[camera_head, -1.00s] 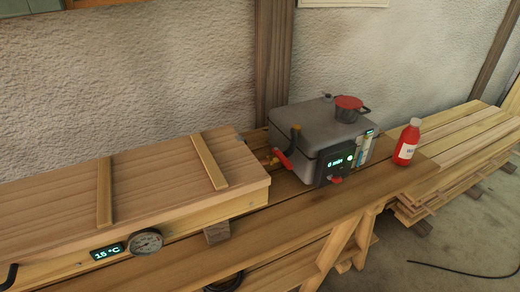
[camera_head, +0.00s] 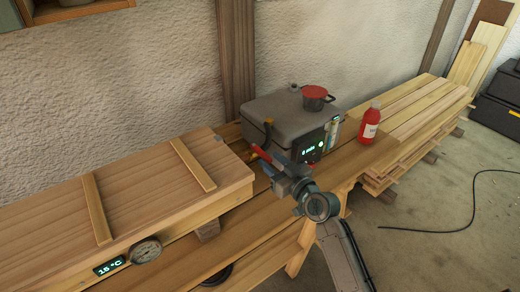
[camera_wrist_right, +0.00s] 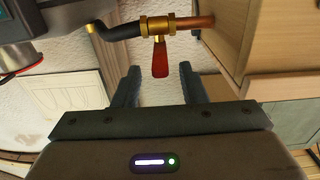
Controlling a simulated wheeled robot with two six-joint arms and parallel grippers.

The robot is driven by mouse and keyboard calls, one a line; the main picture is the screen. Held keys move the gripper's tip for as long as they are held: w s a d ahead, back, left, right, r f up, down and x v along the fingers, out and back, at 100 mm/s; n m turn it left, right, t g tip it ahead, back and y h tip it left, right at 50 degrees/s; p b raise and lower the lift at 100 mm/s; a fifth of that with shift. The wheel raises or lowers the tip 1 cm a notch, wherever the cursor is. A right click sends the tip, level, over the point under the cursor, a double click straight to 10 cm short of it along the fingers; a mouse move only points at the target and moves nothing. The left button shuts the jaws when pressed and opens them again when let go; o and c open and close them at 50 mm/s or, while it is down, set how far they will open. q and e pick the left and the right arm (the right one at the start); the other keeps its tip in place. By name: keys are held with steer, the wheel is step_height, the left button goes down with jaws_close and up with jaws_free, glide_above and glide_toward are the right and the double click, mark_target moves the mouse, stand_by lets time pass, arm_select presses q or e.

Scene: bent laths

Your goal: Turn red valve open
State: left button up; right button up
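The red valve lever (camera_head: 263,154) shows in the head view between the wooden box and the grey machine, partly hidden by my right gripper (camera_head: 272,170). In the right wrist view the red lever (camera_wrist_right: 160,58) hangs from a brass valve body (camera_wrist_right: 158,26). A black hose joins the valve on the left and a copper pipe on the right. My right gripper (camera_wrist_right: 159,82) is open and empty. Its two fingers are spread on either side of the lever's line, and the lever end lies between or just beyond the tips; contact is not visible. My left gripper is not in view.
The grey machine (camera_head: 270,113) with a lit display carries a red-lidded pot (camera_head: 318,98). A red bottle (camera_head: 370,123) stands to its right. The long wooden box (camera_head: 130,190) with a gauge (camera_head: 146,251) is on the left. Stacked planks (camera_head: 425,110) lie at right.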

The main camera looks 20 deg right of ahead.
mark_target(261, 152)
steer(key=p+x, duration=0.1)
steer(key=x, duration=0.4)
steer(key=shift+w+a, duration=0.15)
steer(key=shift+w, duration=0.2)
jaws_close()
